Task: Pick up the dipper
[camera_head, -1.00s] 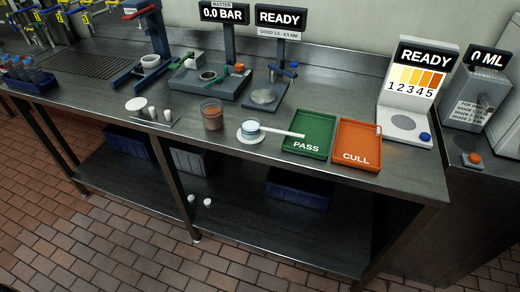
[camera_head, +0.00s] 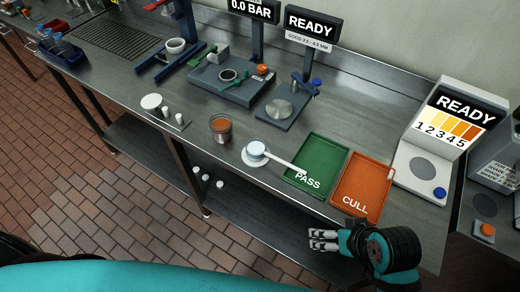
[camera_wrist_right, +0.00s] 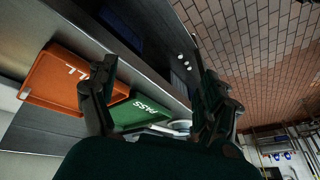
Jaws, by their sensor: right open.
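The dipper (camera_head: 257,149) has a pale round cup and a long white handle. Its cup rests on a white saucer (camera_head: 249,161) near the front of the steel counter, and its handle reaches right over the edge of the green PASS tray (camera_head: 323,154). In the right wrist view the dipper (camera_wrist_right: 181,125) shows partly, between the fingers and beyond them. My right gripper (camera_head: 312,239) is open and empty, in front of the counter, below and to the right of the dipper. In the wrist view its two fingers (camera_wrist_right: 150,95) are spread wide. My left gripper is not in view.
The orange CULL tray (camera_head: 377,172) stands right of the PASS tray. A cup of brown-red liquid (camera_head: 221,130) stands left of the dipper. A white disc and small white pieces (camera_head: 165,112) lie farther left. A READY station (camera_head: 432,154) stands at the right.

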